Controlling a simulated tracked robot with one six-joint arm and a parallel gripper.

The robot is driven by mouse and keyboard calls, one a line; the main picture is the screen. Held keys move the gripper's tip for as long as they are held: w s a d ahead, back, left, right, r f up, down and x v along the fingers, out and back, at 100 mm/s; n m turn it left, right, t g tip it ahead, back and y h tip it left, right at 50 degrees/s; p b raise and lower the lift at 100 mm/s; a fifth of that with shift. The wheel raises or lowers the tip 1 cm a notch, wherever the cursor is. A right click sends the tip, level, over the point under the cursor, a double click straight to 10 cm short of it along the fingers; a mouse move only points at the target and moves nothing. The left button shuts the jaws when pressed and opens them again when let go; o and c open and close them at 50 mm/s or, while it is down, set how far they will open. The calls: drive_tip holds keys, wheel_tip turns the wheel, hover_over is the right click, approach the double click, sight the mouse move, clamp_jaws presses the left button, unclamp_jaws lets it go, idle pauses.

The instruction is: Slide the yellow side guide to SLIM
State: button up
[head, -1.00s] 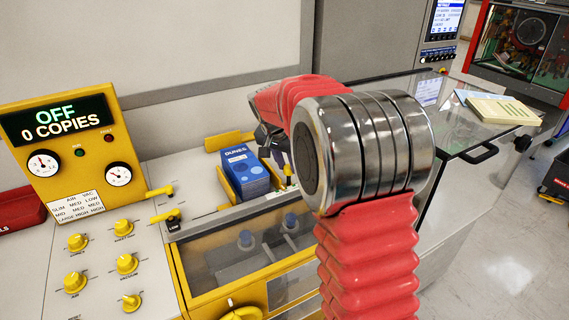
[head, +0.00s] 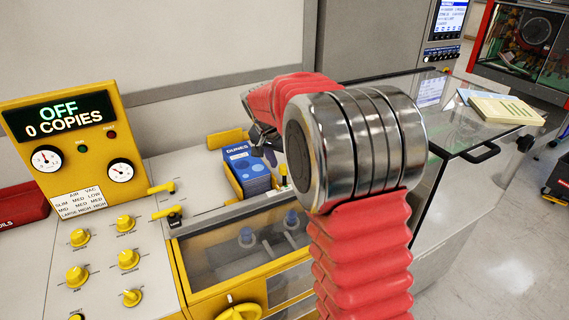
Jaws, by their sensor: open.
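A stack of blue booklets (head: 247,172) marked "DUNES" sits on the machine bed. A small yellow upright piece (head: 284,172) shows at the right of the stack, partly hidden by my arm. I cannot tell which of these yellow parts is the side guide, and no SLIM mark on the guide is readable. My gripper (head: 266,148) is open, at the upper right edge of the stack. Its fingers point down; whether they touch anything is unclear.
The yellow control panel (head: 75,150) reads "OFF 0 COPIES" and carries a SLIM/MID/LARGE chart (head: 82,205). Yellow knobs (head: 77,276) and levers (head: 168,212) lie left of the bed. A clear-lidded yellow compartment (head: 240,255) is in front. A glass-topped unit (head: 450,125) stands right.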

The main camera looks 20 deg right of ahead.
drive_tip(key=shift+s+a+r, duration=0.1)
drive_tip(key=shift+a+r, duration=0.1)
drive_tip(key=shift+r, duration=0.35)
drive_tip(key=v, duration=1.2)
drive_tip(key=shift+r, duration=0.25)
drive_tip(key=shift+s+a, duration=0.1)
